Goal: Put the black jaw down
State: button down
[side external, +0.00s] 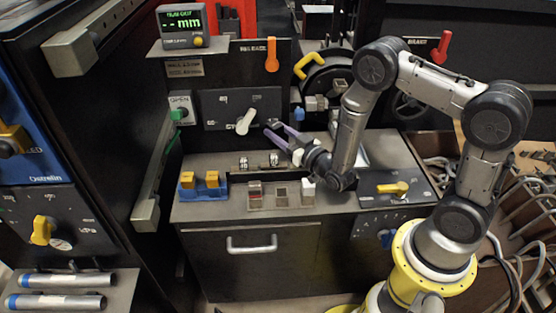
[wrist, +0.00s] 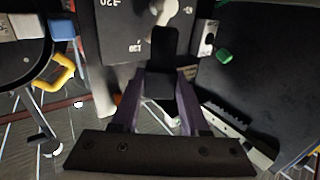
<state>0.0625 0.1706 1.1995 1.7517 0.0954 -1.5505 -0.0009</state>
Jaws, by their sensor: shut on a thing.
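My gripper (side external: 279,130) has purple fingers and hangs over the bench, in front of the upright panel with the white-handled knob. In the wrist view the fingers are shut on the black jaw (wrist: 161,88), a dark block with a narrower part reaching forward. The jaw is held up in the air, apart from the bench top. In the side view the jaw is hard to make out against the dark panel.
A blue holder with two yellow blocks (side external: 204,186) and several small blocks (side external: 281,195) stand along the bench front (side external: 232,209). Two small metal cylinders (side external: 259,160) stand behind. An orange lever (side external: 271,54) and yellow handle (side external: 307,65) stick out above.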

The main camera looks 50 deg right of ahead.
jog(key=s+a+f+n+y, duration=0.1)
jog(key=s+a+f, duration=0.15)
jog(key=a, duration=0.55)
jog(key=s+a+f+n+y, duration=0.1)
jog(key=s+a+y, duration=0.15)
jog(key=a, duration=0.55)
jog(key=shift+h, duration=0.35)
jog(key=w+a+f, duration=0.1)
jog(key=w+f, duration=0.2)
jog(key=w, duration=0.1)
jog(key=w+a+f, duration=0.1)
jog(key=w+f, duration=0.2)
jog(key=w, duration=0.1)
jog(key=w+a+f, duration=0.1)
jog(key=w+f, duration=0.2)
jog(key=w, duration=0.1)
jog(key=shift+a+f, duration=0.15)
jog(key=shift+a, duration=0.25)
jog(key=shift+w+f, duration=0.1)
jog(key=shift+f, duration=1.5)
jog(key=shift+f, duration=0.1)
